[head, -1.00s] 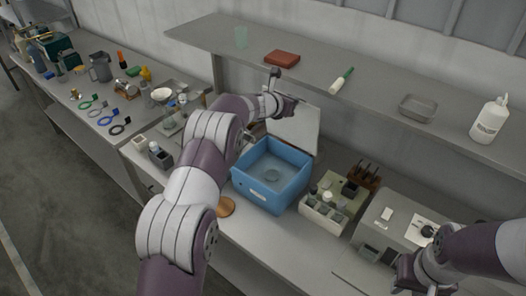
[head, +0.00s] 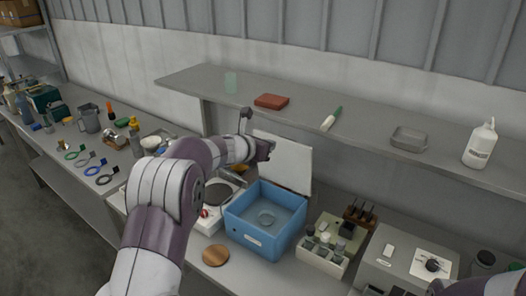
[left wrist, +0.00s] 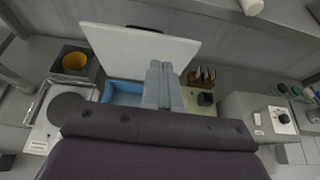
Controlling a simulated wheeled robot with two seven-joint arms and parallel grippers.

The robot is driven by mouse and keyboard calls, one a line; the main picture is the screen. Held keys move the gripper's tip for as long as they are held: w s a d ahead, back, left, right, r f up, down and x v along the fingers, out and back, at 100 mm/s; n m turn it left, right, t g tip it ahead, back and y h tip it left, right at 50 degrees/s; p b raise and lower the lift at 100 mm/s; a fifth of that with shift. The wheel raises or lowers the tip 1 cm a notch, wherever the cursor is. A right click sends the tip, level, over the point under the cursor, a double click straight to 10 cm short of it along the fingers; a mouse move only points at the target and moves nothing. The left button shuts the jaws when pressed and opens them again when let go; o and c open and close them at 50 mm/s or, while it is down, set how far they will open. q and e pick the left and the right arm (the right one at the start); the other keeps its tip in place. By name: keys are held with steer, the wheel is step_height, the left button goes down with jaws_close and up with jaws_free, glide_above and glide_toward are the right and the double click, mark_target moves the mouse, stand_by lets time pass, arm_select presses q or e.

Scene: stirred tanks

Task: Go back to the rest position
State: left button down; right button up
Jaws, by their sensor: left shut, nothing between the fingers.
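My left gripper (head: 267,149) is in front of the raised white lid of the blue box in the head view. In the left wrist view its fingers (left wrist: 161,68) are together with nothing between them, and they cover part of the blue box and lid. My right arm shows only as a small part at the bottom right corner of the head view; its gripper is out of the frame.
The blue box (head: 240,222) stands open, its white lid (head: 285,160) raised, below a grey shelf (head: 360,125). A wooden disc (head: 215,255), a vial rack (head: 322,258) and a grey instrument (head: 385,270) are around it. Tools lie on the left bench.

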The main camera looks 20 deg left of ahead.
arm_select(q)
steer(key=s+a+f+n+g+y, duration=0.2)
steer(key=s+a+f+n+y, duration=0.25)
steer(key=n, duration=0.75)
steer(key=s+a+f+n+g+y, duration=0.1)
steer(key=s+a+f+n, duration=0.2)
steer(key=s+f+n, duration=0.55)
steer(key=s+d+f+n+g, duration=0.1)
steer(key=s+d+n+g, duration=0.1)
steer(key=s+n, duration=0.4)
steer(key=s+d+f+n+g+b, duration=0.1)
steer(key=s+d+n+g, duration=0.2)
steer(key=s+n, duration=0.4)
steer(key=s+d+f+n+g+b, duration=0.1)
steer(key=s+n, duration=0.5)
steer(key=s, duration=0.9)
steer(key=shift+d+f+g+h, duration=0.4)
steer(key=shift+d+g, duration=0.25)
steer(key=shift+g, duration=0.35)
arm_select(e)
steer(key=shift+s+a+f, duration=0.15)
steer(key=shift+f, duration=0.45)
steer(key=shift+s+a+f, duration=0.1)
steer(key=shift+f, duration=0.5)
